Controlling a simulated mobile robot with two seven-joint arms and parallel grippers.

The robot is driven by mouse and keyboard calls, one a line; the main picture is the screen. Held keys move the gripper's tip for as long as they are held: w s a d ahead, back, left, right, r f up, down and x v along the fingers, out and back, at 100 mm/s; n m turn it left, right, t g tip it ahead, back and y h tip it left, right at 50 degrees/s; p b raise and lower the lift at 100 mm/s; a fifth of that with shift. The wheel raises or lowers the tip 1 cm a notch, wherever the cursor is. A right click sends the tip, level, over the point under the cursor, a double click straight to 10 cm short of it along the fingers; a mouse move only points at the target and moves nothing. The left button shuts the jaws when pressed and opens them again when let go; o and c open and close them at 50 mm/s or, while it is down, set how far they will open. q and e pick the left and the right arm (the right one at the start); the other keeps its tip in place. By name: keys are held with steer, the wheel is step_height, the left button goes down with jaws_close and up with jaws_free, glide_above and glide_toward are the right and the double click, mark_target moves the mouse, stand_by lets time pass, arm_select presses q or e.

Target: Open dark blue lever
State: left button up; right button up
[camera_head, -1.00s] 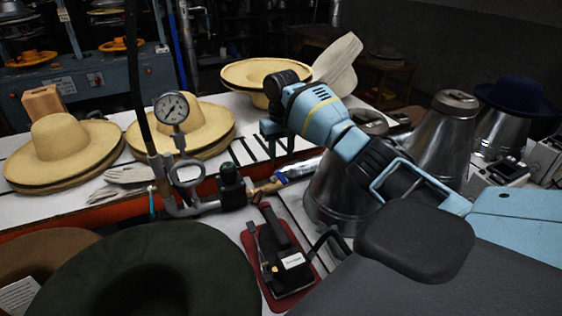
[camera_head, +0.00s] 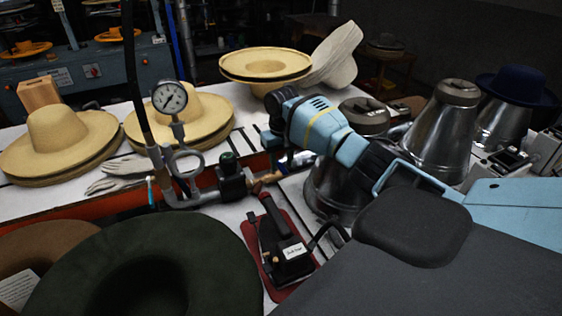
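The dark blue lever (camera_head: 298,159) is on the pipe valve near the middle of the camera_head view, beside a brass fitting (camera_head: 268,178). It is partly hidden by my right gripper. My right gripper (camera_head: 272,141) reaches in from the right, with its fingertips pointing down just above and left of the lever. The fingers are small and dark here, so I cannot tell their opening or whether they touch the lever. My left gripper is not in view.
A pressure gauge (camera_head: 170,98) and pipes stand left of the valve. Straw hats (camera_head: 60,140) lie on the white table, and a dark green hat (camera_head: 215,260) is in front. A black device (camera_head: 285,245) sits on a red base.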

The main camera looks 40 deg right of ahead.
steer(key=shift+f, duration=0.15)
jaws_close()
stand_by(0.4)
